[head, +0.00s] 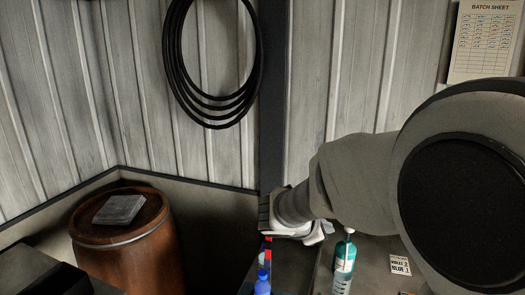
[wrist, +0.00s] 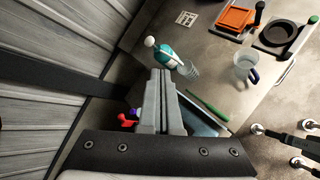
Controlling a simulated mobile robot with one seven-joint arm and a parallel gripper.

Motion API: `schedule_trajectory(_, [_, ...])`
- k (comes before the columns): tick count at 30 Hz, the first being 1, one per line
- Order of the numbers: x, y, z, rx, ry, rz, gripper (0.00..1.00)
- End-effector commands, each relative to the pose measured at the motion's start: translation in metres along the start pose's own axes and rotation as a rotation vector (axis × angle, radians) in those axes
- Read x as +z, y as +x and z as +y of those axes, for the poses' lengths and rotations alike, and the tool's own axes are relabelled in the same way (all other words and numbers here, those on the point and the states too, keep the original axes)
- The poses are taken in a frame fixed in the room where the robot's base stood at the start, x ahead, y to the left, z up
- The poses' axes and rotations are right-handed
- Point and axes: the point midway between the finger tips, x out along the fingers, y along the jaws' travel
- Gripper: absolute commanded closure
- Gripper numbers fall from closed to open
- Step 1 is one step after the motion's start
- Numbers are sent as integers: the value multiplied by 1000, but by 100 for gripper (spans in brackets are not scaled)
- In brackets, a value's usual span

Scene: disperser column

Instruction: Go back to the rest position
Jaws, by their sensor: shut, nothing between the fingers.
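My gripper (wrist: 160,78) is shut and empty. Its two grey fingers lie together in the middle of the wrist view, above the left edge of the worktop. In the head view my gripper is seen from the side near the column; its fingertips are hidden there. A teal pump bottle (wrist: 166,58) stands just beyond the fingertips in the wrist view. It also shows in the head view (head: 344,257), right of my wrist.
A rusty barrel (head: 125,245) with a grey block (head: 119,209) on top stands at the left. The worktop (wrist: 215,85) holds an orange tray (wrist: 236,19), a dark round dish (wrist: 280,36), a clear mug (wrist: 242,66) and a green stick (wrist: 207,106). A black hose (head: 212,105) hangs on the wall.

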Motion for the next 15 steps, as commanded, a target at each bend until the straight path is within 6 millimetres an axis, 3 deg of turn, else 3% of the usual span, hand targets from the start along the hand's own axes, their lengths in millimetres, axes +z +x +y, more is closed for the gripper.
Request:
schedule_trajectory(1, [16, -5, -16, -41, 118, 9, 100])
schedule_trajectory(6, [48, -29, -67, -189, 493, 49, 100])
schedule_trajectory(10, [60, -52, -104, -294, 771, 87, 100])
schedule_trajectory(15, [61, -85, -147, -422, 1121, 149, 100])
